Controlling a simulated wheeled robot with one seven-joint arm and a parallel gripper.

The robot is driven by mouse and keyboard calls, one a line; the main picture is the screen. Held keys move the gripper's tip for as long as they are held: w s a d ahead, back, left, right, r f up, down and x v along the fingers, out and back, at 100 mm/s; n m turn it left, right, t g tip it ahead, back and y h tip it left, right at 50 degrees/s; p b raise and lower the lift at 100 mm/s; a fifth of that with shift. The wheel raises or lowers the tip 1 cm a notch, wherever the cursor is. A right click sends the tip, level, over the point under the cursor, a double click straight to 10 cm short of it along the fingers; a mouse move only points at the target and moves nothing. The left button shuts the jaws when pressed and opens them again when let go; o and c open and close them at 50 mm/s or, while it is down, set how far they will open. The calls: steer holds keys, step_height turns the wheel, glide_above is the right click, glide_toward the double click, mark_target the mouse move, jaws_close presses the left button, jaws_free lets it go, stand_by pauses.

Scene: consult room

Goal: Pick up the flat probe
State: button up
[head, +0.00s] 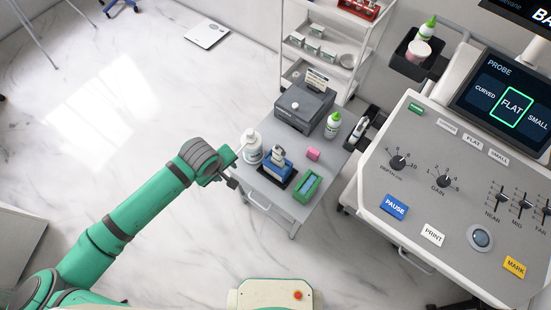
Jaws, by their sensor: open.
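A white and grey probe-like piece (278,154) stands in a blue holder (275,170) on the small side table (262,187). A second pale probe-like piece (356,128) sits in a dark holder on the left side of the grey console (432,180). I cannot tell from their shapes which is the flat probe. The console screen (505,100) shows PROBE with FLAT framed in green, between CURVED and SMALL. My gripper (235,180) is at the table's left edge, left of the blue holder and apart from both pieces. It is open; its fingers are small and partly hidden.
A white shelf rack (288,43) stands behind. The floor at left is mostly free.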

steer(key=w+d+r+n+g, duration=0.2)
steer(key=w+d+r, duration=0.3)
steer(key=d, duration=0.2)
step_height(320, 180, up, 5)
steer(key=g, duration=0.1)
glide_above(277, 153)
steer(key=w, duration=0.2)
steer(key=shift+s, duration=0.25)
steer(key=shift+d+f, duration=0.1)
steer(key=shift+f, duration=5.2)
steer(key=shift+c, duration=0.6)
steer(key=c, duration=0.9)
